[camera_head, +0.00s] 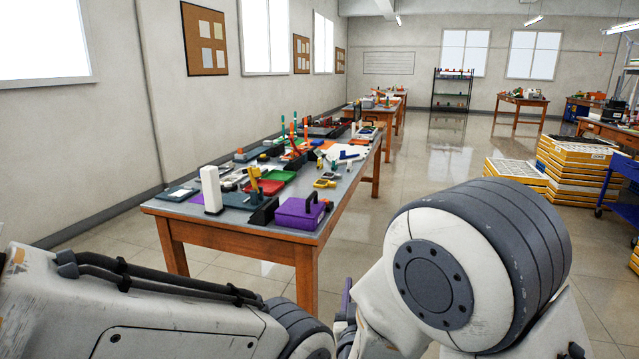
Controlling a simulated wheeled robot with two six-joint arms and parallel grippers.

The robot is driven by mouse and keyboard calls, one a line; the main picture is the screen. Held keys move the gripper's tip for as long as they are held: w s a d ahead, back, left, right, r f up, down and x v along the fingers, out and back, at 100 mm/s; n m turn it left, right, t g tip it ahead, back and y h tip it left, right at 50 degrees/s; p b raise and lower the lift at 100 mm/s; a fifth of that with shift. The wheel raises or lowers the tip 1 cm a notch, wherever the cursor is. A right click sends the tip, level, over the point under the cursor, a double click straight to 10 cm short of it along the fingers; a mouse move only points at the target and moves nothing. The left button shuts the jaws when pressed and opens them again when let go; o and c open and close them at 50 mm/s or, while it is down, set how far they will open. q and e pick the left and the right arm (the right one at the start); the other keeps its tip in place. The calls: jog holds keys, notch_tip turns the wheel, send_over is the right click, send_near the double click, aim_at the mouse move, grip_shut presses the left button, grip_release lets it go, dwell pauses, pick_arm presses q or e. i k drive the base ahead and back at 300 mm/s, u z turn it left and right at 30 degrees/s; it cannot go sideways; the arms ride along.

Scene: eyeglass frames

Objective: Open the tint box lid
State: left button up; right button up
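A purple box (300,213) with a dark handle sits at the near right corner of the long workbench. It may be the tint box, but no label is readable. Its top looks closed. My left arm crosses the lower left, and my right arm's large white and grey joint fills the lower right. Neither gripper's fingers can be made out. A small purple strip (346,296) shows between my arms, below the bench; I cannot tell what it belongs to.
The workbench (235,233) holds a white upright block (211,190), a red tray (264,187), a green tray (278,175) and many small tools. Yellow-edged stacks (575,165) stand on the floor at right. The floor right of the bench is open.

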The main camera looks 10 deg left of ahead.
aim_at(297, 206)
jog(key=i, duration=0.85)
jog(key=u, duration=2.55)
jog(key=i, duration=1.05)
jog(key=z, duration=2.85)
